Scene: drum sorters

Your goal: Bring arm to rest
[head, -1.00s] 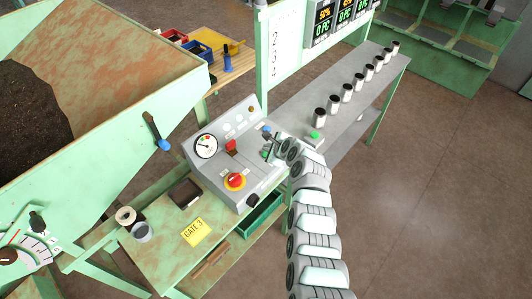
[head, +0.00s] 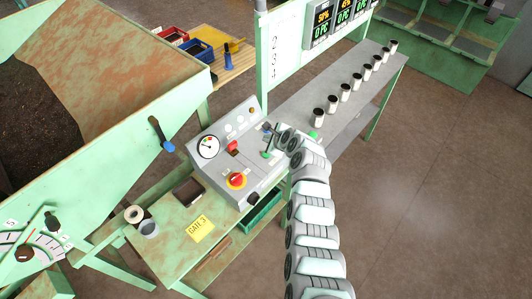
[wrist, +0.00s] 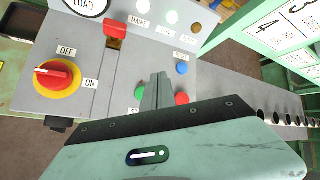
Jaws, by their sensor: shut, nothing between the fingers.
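My gripper (head: 272,141) is at the right end of the grey control panel (head: 222,150), at the tip of my segmented arm. In the wrist view its shut fingers (wrist: 157,92) are over the panel face, between a green button (wrist: 140,92) and a red button (wrist: 182,99), with a blue button (wrist: 182,68) just above. Nothing shows between the fingers. I cannot tell whether they touch the panel. The panel also carries a red-and-yellow rotary switch (wrist: 57,75) marked OFF and ON, a red lever (wrist: 115,29) and a LOAD gauge (head: 208,146).
A row of dark-topped jars (head: 345,92) stands on the grey bench (head: 300,98) at right. A hopper of dark soil (head: 28,115) is at left, with a blue-tipped lever (head: 168,146). A yellow GATE 3 card (head: 200,229) lies on the green table. Open floor lies at right.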

